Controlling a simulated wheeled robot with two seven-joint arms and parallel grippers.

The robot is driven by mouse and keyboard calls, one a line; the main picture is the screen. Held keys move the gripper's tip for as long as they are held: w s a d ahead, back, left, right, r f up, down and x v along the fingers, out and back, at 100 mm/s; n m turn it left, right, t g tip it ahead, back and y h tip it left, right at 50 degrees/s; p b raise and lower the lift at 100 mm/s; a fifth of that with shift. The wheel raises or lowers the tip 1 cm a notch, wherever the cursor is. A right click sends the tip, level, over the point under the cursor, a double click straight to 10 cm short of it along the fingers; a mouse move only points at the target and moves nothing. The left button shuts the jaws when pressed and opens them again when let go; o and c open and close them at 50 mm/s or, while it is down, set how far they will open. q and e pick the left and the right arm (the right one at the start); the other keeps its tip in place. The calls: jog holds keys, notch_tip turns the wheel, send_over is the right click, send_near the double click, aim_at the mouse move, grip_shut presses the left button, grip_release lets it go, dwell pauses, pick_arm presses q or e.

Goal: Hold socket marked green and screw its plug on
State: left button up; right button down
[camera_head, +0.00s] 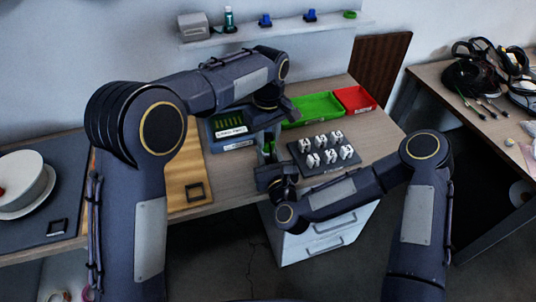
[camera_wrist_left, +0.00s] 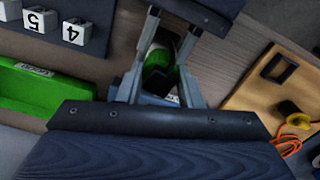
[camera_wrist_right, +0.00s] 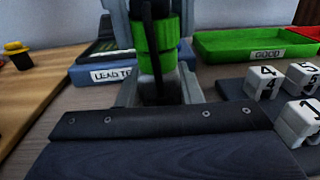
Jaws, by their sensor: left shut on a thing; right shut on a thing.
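A green-banded cylinder, the socket (camera_wrist_right: 158,68) marked green, stands upright between the fingers of my right gripper (camera_wrist_right: 160,92), which is shut on it. A second green part, which I take to be the plug (camera_wrist_right: 160,28), sits in line directly above it. A thin black lead runs down in front of both. My left gripper (camera_wrist_left: 170,60) is shut on the plug from above; its fingers show at the top of the right wrist view. In the head view both grippers meet in front of the blue tray. Whether the threads are engaged is hidden.
A blue tray (camera_head: 236,145) labelled LEAD stands behind the grippers. A green tray (camera_head: 318,108) labelled GOOD and a red tray (camera_head: 356,98) stand at the back. Numbered white blocks (camera_head: 330,157) sit on a dark rack close on the right. A wooden board (camera_head: 183,170) lies to the left.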

pick_arm(q)
jog(key=m, duration=0.5)
jog(key=shift+m, duration=0.3)
jog(key=m, duration=1.6)
jog(key=shift+f, duration=0.1)
jog(key=m, duration=1.2)
jog(key=shift+m, duration=0.3)
jog(key=o, duration=1.1)
